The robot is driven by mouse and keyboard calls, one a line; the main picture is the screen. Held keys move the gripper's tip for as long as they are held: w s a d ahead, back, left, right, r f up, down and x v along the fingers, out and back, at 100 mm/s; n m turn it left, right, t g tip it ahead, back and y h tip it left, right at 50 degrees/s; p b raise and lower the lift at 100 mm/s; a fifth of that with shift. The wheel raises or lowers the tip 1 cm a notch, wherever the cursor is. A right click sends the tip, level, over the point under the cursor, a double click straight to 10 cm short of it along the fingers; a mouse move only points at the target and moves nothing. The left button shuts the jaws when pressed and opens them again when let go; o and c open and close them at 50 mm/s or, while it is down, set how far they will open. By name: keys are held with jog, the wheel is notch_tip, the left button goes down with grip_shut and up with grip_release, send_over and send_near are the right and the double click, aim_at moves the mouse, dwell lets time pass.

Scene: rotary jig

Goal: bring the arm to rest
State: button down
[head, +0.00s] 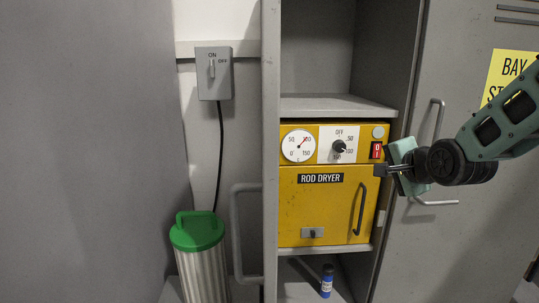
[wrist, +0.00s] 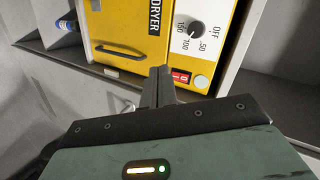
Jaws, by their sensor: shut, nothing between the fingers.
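My gripper (head: 381,170) is at the right in the head view, in front of the right edge of the yellow rod dryer (head: 290,215). Its fingers are shut with nothing between them and point left, just below the red switch (head: 376,150). In the wrist view my gripper's fingers (wrist: 158,84) point toward the dryer's front, close to the red switch (wrist: 180,77) and the dial (wrist: 196,28). I cannot tell whether the fingertips touch the dryer. My arm comes in from the right edge of the head view.
The dryer sits in a grey cabinet with its open door (head: 460,70) at right, behind my arm. A blue bottle (head: 327,281) stands on the shelf below. A wall switch box (head: 214,73) and a green-lidded canister (head: 197,232) are at left.

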jog(key=s+a+f+n+g+y, duration=0.1)
jog(key=s+a+f+n+g, duration=0.4)
jog(key=s+a, duration=0.35)
jog(key=s+a+f+n+g, duration=0.2)
jog(key=s+n, duration=0.3)
jog(key=s, duration=0.3)
jog(key=s+a+f+n+g+h+b, duration=0.1)
jog(key=s+a+f+n+g, duration=0.1)
jog(key=s+n, duration=0.4)
jog(key=s+a+f+n+g+h+b, duration=0.1)
jog(key=s+n, duration=0.4)
jog(key=s, duration=0.7)
jog(key=a+f+g, duration=0.1)
jog(key=g, duration=0.1)
jog(key=shift+f+g, duration=0.35)
jog(key=shift+g, duration=0.05)
jog(key=shift+a, duration=0.15)
